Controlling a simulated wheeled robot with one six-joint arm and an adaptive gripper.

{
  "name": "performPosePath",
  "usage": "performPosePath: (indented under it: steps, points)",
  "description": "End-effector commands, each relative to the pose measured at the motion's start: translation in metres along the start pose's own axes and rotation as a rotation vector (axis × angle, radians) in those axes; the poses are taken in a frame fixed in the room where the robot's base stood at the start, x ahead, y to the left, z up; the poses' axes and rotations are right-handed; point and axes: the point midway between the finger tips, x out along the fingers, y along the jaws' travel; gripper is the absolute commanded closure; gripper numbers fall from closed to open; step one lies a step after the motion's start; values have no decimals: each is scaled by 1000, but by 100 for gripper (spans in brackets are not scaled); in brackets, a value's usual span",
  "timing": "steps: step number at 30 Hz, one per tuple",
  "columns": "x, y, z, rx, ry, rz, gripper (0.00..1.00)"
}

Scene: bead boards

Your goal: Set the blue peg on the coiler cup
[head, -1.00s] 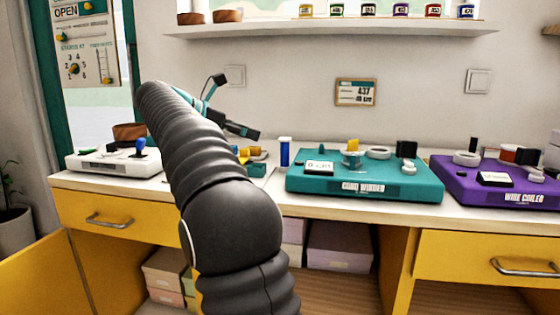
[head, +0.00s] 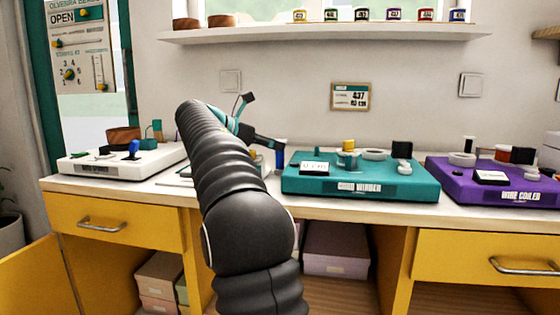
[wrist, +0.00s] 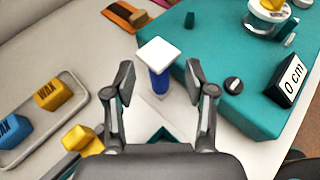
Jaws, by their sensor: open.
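The blue peg (wrist: 158,82) stands upright on the white counter, beside the teal board, with a pale square top. In the head view the blue peg (head: 280,159) shows just left of the teal board, partly behind my gripper (head: 272,143). In the wrist view my gripper (wrist: 160,78) is open, with one finger on each side of the peg and a gap on both sides. The purple wire coiler board (head: 480,186) is at the far right. A pale round piece (head: 462,159) on it may be the coiler cup; I cannot tell for sure.
The teal cord winder board (head: 400,189) lies between the peg and the purple board. A white board (head: 100,165) stands at the left. A wall shelf (head: 330,33) hangs above.

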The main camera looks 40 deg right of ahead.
Motion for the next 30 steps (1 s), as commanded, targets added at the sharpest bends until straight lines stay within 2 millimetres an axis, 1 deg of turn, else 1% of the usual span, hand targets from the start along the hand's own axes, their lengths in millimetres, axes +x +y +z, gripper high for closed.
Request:
performPosePath:
  steps: [1,3,7,9,15,17,18,20,21,22,30]
  points:
    - [9,1,-6,-1,0,-2,45]
    - [19,2,-9,-1,1,-2,45]
    - [35,1,-8,0,1,-1,45]
    - [38,1,-7,0,1,0,45]
    - [38,1,-6,0,1,1,45]
    - [38,1,-6,0,1,1,60]
    - [38,2,-6,0,1,1,70]
    - [38,1,-6,0,1,1,85]
    - [38,1,-6,0,1,1,95]
    - [38,1,-6,0,1,1,100]
    - [38,1,-6,0,0,1,100]
